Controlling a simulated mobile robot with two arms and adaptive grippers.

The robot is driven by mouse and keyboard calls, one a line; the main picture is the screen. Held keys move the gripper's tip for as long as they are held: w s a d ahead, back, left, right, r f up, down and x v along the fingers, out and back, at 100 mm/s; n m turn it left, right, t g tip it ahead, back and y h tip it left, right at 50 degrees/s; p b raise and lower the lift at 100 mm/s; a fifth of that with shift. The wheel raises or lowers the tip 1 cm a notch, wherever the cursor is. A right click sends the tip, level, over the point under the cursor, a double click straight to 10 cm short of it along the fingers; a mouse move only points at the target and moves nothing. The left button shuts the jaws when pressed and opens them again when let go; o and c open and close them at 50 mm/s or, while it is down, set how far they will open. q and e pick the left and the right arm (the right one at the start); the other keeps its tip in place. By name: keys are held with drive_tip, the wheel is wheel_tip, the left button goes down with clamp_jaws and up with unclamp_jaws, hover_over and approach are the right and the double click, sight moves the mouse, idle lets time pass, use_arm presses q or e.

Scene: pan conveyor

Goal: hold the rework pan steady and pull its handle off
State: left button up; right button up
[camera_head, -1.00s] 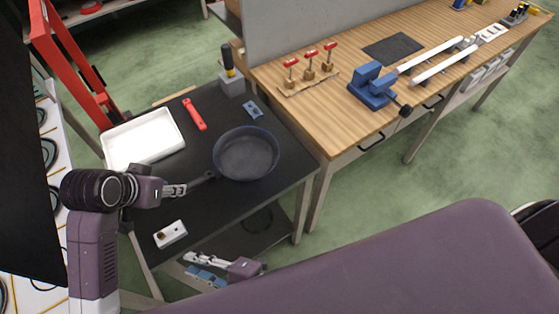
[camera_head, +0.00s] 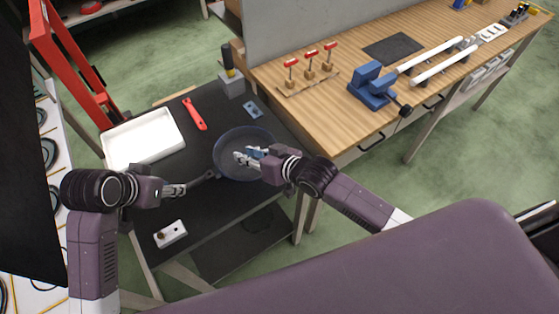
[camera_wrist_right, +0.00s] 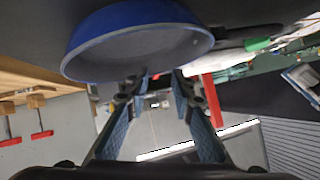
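The rework pan (camera_head: 228,170), dark with a round bowl, lies on the black-topped table with its handle (camera_head: 203,178) pointing left. My left gripper (camera_head: 184,189) is at the handle's outer end; its fingers look closed on it. My right gripper (camera_head: 247,156) is open and empty in front of the pan in the head view, hiding part of the bowl. In the right wrist view the pan (camera_wrist_right: 140,45) shows its blue outer side above the spread fingertips (camera_wrist_right: 162,76). Contact between those fingers and the rim cannot be told.
A white tray (camera_head: 107,152), a red handle-shaped part (camera_head: 195,114), a grey block with a black-handled tool (camera_head: 231,82), a small blue-grey part (camera_head: 253,109) and a white block (camera_head: 170,234) sit around the pan. A wooden bench (camera_head: 330,121) with a blue vise (camera_head: 369,84) stands right.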

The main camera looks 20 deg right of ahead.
drive_tip(key=m, duration=0.1)
drive_tip(key=d+m+g, duration=0.1)
drive_tip(key=m, duration=0.1)
drive_tip(key=shift+s+d+r+m+h, duration=0.15)
drive_tip(key=shift+s+d+m+h, duration=0.05)
drive_tip(key=shift+s+m+h, duration=0.1)
drive_tip(key=s+d+r+m+g+h, duration=0.25)
drive_tip(key=s+d+m+g, duration=0.3)
drive_tip(key=m, duration=0.55)
drive_tip(key=shift+t+h, duration=0.25)
drive_tip(key=shift+t, duration=0.2)
drive_tip(key=shift+s+x, duration=0.15)
drive_tip(key=shift+x, duration=1.8)
drive_tip(key=shift+s+x, duration=0.15)
drive_tip(key=shift+x, duration=1.8)
drive_tip(key=shift+d+f, duration=0.1)
drive_tip(key=shift+f, duration=0.05)
clamp_jaws()
